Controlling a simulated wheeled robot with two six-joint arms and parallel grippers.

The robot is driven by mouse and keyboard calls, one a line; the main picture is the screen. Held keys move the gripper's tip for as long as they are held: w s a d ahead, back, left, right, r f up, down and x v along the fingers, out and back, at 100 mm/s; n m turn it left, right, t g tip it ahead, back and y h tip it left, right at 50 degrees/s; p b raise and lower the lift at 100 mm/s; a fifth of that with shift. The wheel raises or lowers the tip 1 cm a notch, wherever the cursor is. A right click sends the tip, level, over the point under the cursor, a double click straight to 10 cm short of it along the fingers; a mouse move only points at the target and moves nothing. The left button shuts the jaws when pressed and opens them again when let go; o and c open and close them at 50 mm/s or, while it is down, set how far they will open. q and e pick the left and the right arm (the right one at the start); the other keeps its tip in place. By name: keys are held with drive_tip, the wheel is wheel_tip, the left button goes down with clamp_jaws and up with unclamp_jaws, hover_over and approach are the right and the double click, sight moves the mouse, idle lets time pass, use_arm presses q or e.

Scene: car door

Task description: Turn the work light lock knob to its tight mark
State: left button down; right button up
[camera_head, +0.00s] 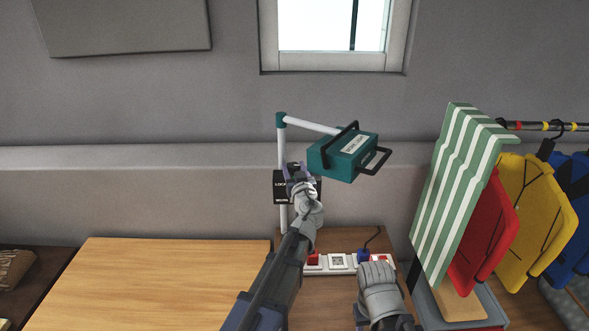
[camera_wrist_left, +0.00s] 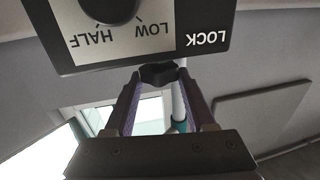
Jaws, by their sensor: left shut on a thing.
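The work light (camera_head: 343,155) is a teal box with black handles on a white pole. A black control box (camera_head: 283,188) on the pole carries a "LOCK" label; in the left wrist view the box (camera_wrist_left: 216,60) appears upside down, with "HALF" and "LOW" beside a round black dial (camera_wrist_left: 108,8). The dark, lobed lock knob (camera_wrist_left: 159,73) sits at the box's edge. My left gripper (camera_head: 296,170) is at the box, its fingers (camera_wrist_left: 157,84) shut on the lock knob. No tight mark is readable. My right arm's wrist shows low in the head view; its fingers are hidden.
A white power strip (camera_head: 337,262) with red and blue plugs lies below the pole. A bare wooden tabletop (camera_head: 160,285) is at left. A green striped panel (camera_head: 458,190) and red and yellow hanging pieces (camera_head: 537,200) stand at right. A window (camera_head: 335,35) is above.

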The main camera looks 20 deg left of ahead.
use_arm(q)
drive_tip(key=m+h, duration=0.1)
drive_tip(key=h, duration=0.1)
drive_tip(key=a+m+t+h, duration=0.1)
drive_tip(key=m+h, duration=0.1)
drive_tip(key=shift+s+t+h, duration=0.15)
drive_tip(key=shift+t+h, duration=0.15)
drive_tip(key=m+h, duration=0.1)
drive_tip(key=h, duration=0.1)
drive_tip(key=m+h, duration=0.3)
drive_tip(key=h, duration=0.2)
drive_tip(key=shift+w+a+m, duration=0.2)
drive_tip(key=shift+a+m, duration=0.1)
drive_tip(key=shift+m, duration=0.1)
drive_tip(key=m+h, duration=0.1)
drive_tip(key=m+g+h, duration=0.1)
drive_tip(key=h, duration=0.1)
drive_tip(key=m+g+h, duration=0.1)
drive_tip(key=h, duration=0.1)
drive_tip(key=shift+w+a, duration=0.15)
drive_tip(key=shift+a, duration=0.1)
drive_tip(key=shift+m+g+h, duration=1.2)
drive_tip(key=shift+m+h, duration=0.2)
drive_tip(key=shift+h, duration=0.2)
drive_tip(key=shift+g+h, duration=0.3)
drive_tip(key=shift+h, duration=0.1)
drive_tip(key=shift+c, duration=1.1)
unclamp_jaws()
drive_tip(key=shift+m, duration=0.3)
drive_tip(key=shift+y, duration=0.3)
